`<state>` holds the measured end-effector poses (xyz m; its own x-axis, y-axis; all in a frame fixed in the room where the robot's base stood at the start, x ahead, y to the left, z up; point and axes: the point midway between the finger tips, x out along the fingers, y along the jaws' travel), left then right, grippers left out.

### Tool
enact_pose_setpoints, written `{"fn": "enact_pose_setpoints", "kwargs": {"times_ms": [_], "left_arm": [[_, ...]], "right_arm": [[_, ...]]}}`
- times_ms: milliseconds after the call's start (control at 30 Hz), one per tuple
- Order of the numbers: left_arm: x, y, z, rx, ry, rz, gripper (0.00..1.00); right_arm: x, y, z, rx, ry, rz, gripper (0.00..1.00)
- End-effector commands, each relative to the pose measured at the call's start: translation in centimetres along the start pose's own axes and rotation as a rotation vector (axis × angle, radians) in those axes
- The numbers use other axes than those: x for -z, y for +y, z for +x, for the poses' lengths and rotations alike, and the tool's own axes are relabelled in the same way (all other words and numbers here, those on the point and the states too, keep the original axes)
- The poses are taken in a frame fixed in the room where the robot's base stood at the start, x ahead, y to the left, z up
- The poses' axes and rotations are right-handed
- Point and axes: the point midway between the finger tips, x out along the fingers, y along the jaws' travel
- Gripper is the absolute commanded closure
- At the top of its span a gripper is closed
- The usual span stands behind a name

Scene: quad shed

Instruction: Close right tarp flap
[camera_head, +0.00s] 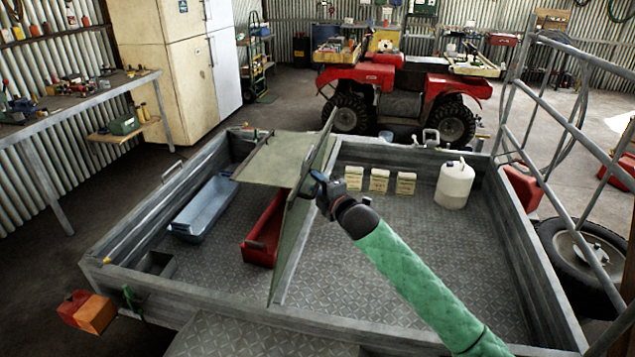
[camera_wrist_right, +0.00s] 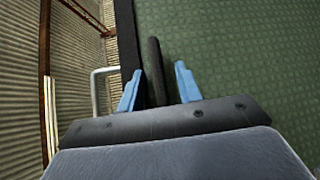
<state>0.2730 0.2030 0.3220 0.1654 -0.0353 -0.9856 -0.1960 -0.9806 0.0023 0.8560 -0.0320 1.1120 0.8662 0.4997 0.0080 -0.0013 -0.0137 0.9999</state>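The right tarp flap (camera_head: 300,219) is a thin green panel. It stands steeply tilted near the middle of the trailer bed, with the right side of the bed uncovered. My right gripper (camera_head: 318,187) is at the flap's right-hand face. In the right wrist view, the two blue fingertips (camera_wrist_right: 158,78) stand apart on either side of a dark bar-like handle (camera_wrist_right: 154,62), with gaps visible beside it. The green flap surface (camera_wrist_right: 240,50) fills the right of that view. My left gripper is not in view.
The trailer's metal walls (camera_head: 515,225) surround the bed. A blue tray (camera_head: 205,204) and a red box (camera_head: 262,235) lie left of the flap. Small cream containers (camera_head: 380,181) and a white jug (camera_head: 454,185) stand at the right back. The right bed floor is mostly clear.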

Motion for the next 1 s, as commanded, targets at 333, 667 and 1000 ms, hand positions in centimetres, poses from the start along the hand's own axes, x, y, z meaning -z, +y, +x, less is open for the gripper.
{"fn": "enact_pose_setpoints", "kwargs": {"times_ms": [333,667,1000], "left_arm": [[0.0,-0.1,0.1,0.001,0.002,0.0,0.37],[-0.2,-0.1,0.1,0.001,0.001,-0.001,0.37],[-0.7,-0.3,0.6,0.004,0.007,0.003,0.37]], "right_arm": [[0.0,0.0,0.1,0.0,0.0,0.0,0.75],[0.0,0.0,0.1,0.0,0.0,-0.001,1.0],[1.7,1.0,1.9,0.041,0.001,-0.044,1.0]]}}
